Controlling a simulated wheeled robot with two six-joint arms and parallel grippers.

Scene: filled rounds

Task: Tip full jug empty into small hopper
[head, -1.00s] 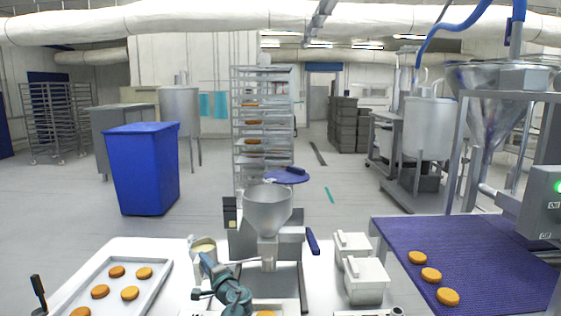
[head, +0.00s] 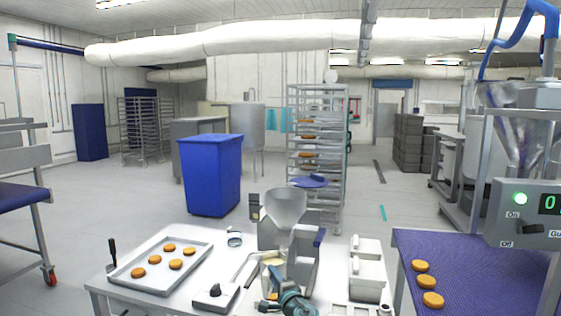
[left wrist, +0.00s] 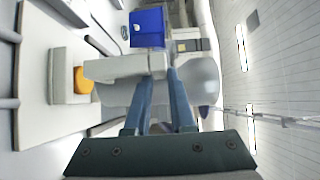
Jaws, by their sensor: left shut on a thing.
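The small hopper (head: 285,203) is a grey metal funnel on top of a filling machine in the middle of the table. The jug (head: 273,263) shows pale yellow filling at its open top, in front of the machine and below the hopper's rim. My left gripper (head: 288,291), teal, is shut on the jug and partly covers it. In the left wrist view, its blue fingers (left wrist: 168,85) reach toward the pale jug (left wrist: 122,68), with the hopper (left wrist: 200,80) beside them. The jug's exact tilt is hard to tell. My right gripper is out of view.
A tray (head: 150,283) with several orange rounds lies at the table's left, beside a small scale-like box (head: 214,296). Pale lidded containers (head: 367,270) stand right of the machine. A purple conveyor (head: 460,270) with rounds is at far right. A blue bin (head: 212,175) stands behind.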

